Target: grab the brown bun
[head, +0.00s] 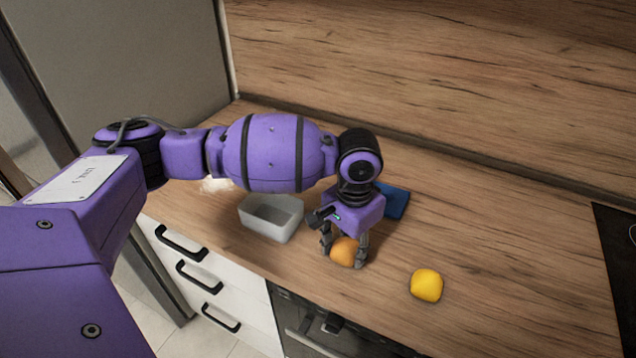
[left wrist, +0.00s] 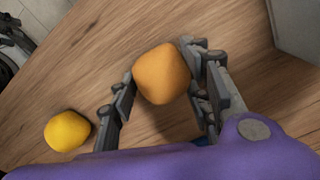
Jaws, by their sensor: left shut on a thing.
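The brown bun (head: 344,251) is a rounded orange-brown lump at the counter's front part. My left gripper (head: 344,254) points down over it with a finger on each side. In the left wrist view the bun (left wrist: 162,74) sits between the two fingers of the left gripper (left wrist: 163,80), which are shut on it. I cannot tell whether the bun touches the counter or is slightly raised. My right gripper is not in view.
A yellow lump (head: 426,285) lies right of the gripper on the wooden counter (head: 500,250). A white-grey open box (head: 271,228) stands to the left. A blue flat thing (head: 396,202) lies behind the gripper. A dark hob edge (head: 615,250) is far right.

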